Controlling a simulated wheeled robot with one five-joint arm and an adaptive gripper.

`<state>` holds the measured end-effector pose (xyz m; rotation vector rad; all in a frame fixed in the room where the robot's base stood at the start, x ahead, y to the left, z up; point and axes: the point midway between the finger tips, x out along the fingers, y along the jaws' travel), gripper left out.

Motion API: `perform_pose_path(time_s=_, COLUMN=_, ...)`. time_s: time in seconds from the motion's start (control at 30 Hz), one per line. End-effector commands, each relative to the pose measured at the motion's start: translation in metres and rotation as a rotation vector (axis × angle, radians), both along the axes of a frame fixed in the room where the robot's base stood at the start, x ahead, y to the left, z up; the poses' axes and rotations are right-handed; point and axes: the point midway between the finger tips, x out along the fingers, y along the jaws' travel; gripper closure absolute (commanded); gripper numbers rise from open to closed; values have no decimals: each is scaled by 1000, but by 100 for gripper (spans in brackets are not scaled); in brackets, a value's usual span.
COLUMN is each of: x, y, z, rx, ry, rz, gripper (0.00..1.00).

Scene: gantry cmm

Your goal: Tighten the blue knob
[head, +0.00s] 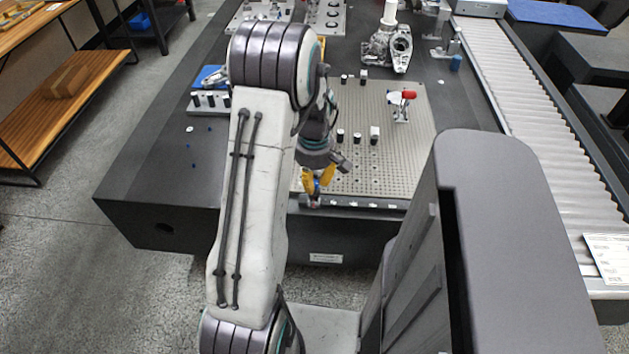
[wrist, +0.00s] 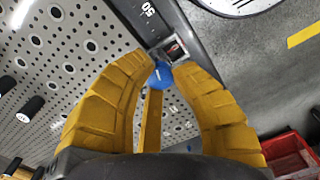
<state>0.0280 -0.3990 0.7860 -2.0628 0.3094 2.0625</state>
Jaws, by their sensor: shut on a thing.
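The blue knob (wrist: 161,75) shows between the tips of my gripper (wrist: 164,69) in the wrist view. It sits at a small metallic fitting (wrist: 175,50) on the dark edge strip beside the perforated plate. The yellow fingers are closed around the knob, one on each side, and hide part of it. In the head view my gripper (head: 318,180) points down at the front edge of the plate, with a small bit of blue between its fingers. The knob's underside and thread are hidden.
The perforated plate (head: 400,179) carries several small dark cylinders and a red-handled clamp (head: 403,96). Metal castings (head: 390,45) stand behind it. A roller conveyor (head: 535,115) runs along the right. A red bin (wrist: 290,155) shows at lower right in the wrist view.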

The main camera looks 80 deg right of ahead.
Motion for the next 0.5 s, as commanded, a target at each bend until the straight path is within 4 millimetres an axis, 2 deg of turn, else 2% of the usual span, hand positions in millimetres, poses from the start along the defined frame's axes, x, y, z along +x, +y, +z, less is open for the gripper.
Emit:
perform_pose_path(time_s=0.47, x=0, y=1, z=-2, rx=4, ry=0, rz=-17, gripper=100)
perform_pose_path(time_s=0.5, x=0, y=1, z=-2, rx=4, ry=0, rz=-17, gripper=75)
